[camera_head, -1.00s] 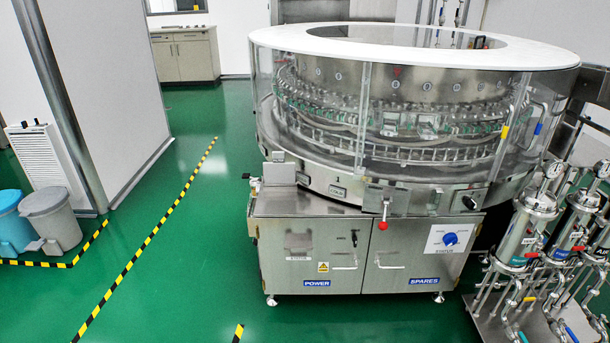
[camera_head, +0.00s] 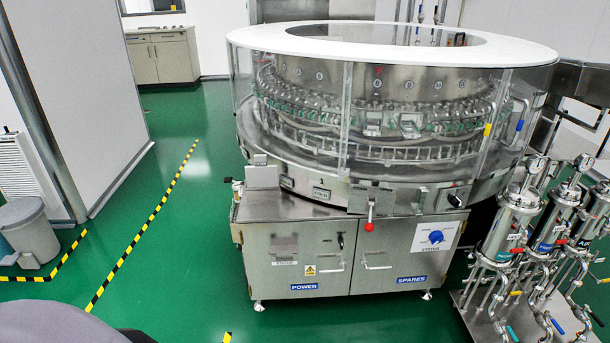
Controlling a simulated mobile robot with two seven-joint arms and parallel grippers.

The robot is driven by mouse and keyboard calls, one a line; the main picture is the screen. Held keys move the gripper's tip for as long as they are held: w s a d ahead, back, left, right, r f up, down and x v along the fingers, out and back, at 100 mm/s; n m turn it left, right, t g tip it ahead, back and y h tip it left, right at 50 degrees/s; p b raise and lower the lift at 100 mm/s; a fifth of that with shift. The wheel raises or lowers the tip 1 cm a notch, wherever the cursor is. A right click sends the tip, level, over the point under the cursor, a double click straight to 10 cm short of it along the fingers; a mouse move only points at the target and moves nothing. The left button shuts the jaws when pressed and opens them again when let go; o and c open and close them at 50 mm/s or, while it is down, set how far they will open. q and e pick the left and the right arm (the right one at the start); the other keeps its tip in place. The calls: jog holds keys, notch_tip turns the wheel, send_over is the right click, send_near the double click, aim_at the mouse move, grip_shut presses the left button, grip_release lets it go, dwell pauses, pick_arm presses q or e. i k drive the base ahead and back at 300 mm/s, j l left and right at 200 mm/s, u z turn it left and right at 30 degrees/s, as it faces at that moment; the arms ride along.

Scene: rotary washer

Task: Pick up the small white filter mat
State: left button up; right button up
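I cannot make out a small white filter mat anywhere in the head view. The rotary washer (camera_head: 308,205) stands in the middle, a round machine with clear walls and a white ring-shaped top. Its steel cabinet below has closed doors labelled POWER and SPARES. Neither of my grippers is in view. A dark grey rounded shape shows at the bottom left edge; I cannot tell what it is.
Steel filter housings with pipes (camera_head: 510,225) stand on a low platform at the right. A grey bin (camera_head: 30,235) and a white louvred unit (camera_head: 18,168) are at the left. Green floor (camera_head: 175,265) with yellow-black tape lies open left of the washer.

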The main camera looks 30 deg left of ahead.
aim_at(261, 174)
jog(key=j+z, duration=0.9)
jog(key=j, duration=0.2)
jog(key=k+j+z, duration=0.15)
jog(key=j, duration=0.2)
jog(key=j+z, duration=0.2)
jog(key=j, duration=0.2)
jog(key=k+j+z, duration=0.15)
jog(key=j, duration=0.2)
jog(key=k+j, duration=0.15)
jog(key=j, duration=0.25)
jog(key=k+j+z, duration=0.1)
jog(key=j, duration=0.25)
jog(key=k+j, duration=0.2)
jog(key=j, duration=0.2)
jog(key=k+j, duration=0.15)
jog(key=j, duration=0.2)
jog(key=k+j+z, duration=0.1)
jog(key=j, duration=0.25)
jog(key=k+j, duration=0.2)
jog(key=j, duration=0.2)
